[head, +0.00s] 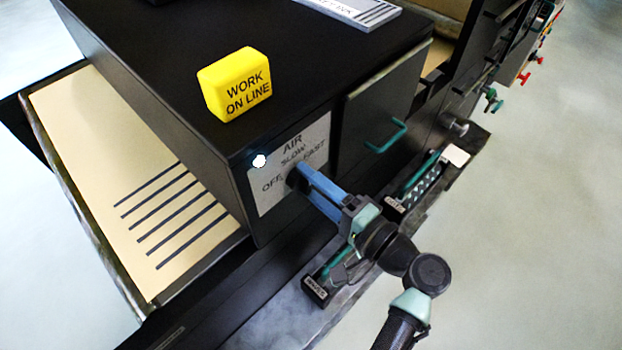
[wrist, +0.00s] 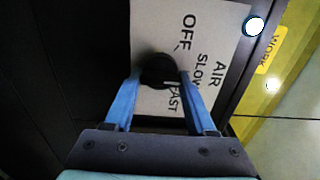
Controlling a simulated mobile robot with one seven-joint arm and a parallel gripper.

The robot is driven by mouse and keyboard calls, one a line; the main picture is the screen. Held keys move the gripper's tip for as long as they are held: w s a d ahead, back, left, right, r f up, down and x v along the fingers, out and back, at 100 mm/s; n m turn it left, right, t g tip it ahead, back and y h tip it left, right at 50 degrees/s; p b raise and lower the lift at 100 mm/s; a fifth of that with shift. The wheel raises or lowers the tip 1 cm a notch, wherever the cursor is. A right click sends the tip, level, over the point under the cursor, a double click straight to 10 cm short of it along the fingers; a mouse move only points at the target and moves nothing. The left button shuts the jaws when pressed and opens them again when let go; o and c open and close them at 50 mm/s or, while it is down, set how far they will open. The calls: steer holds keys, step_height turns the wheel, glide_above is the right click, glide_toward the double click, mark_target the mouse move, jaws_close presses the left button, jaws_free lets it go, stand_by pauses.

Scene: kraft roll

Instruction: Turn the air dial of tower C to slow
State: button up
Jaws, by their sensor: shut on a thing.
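The air dial (wrist: 157,68) is a round black knob on a pale label plate (head: 287,160) on the front of a black tower. The plate reads AIR, with OFF, SLOW and FAST around the dial. In the wrist view the knob sits between the two blue fingers of my gripper (wrist: 160,76), which is shut on it. In the head view my gripper (head: 298,180) reaches the plate from the lower right and mostly hides the dial. A small pale mark shows by the knob on the FAST side; I cannot tell for certain where the pointer stands.
A yellow WORK ON LINE block (head: 235,84) stands on the tower top. A lit white lamp (head: 259,161) is beside the plate. A teal-handled door (head: 380,115) is to the right. Striped kraft paper (head: 150,190) lies left.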

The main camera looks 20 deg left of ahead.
stand_by(0.3)
steer(key=o, duration=1.4)
steer(key=shift+c, duration=0.2)
steer(key=b+v, duration=0.4)
steer(key=v, duration=0.9)
